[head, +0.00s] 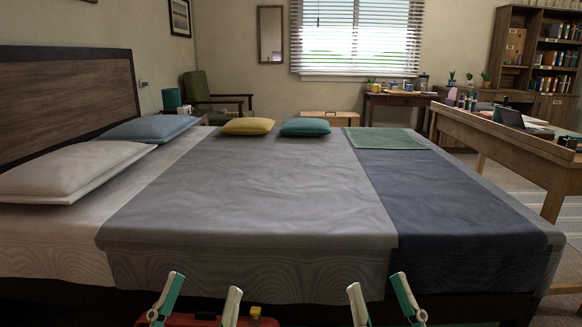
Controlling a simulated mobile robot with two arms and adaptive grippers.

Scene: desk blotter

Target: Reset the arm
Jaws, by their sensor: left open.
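My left gripper (205,284) is at the bottom edge, left of the middle. Its two white and green fingers point up and stand apart, open, with nothing held between them. My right gripper (376,281) is at the bottom edge, right of the middle. Its two fingers also stand apart, with nothing between them. Both grippers show in front of the near side of a large bed. The arms behind the fingers are cut off by the frame.
The bed, with a grey blanket (250,195) and dark blue cover (440,190), fills the middle. A red object (197,320) shows behind the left fingers, mostly cut off. A wooden desk (500,135) with items stands at right. Floor shows at far right.

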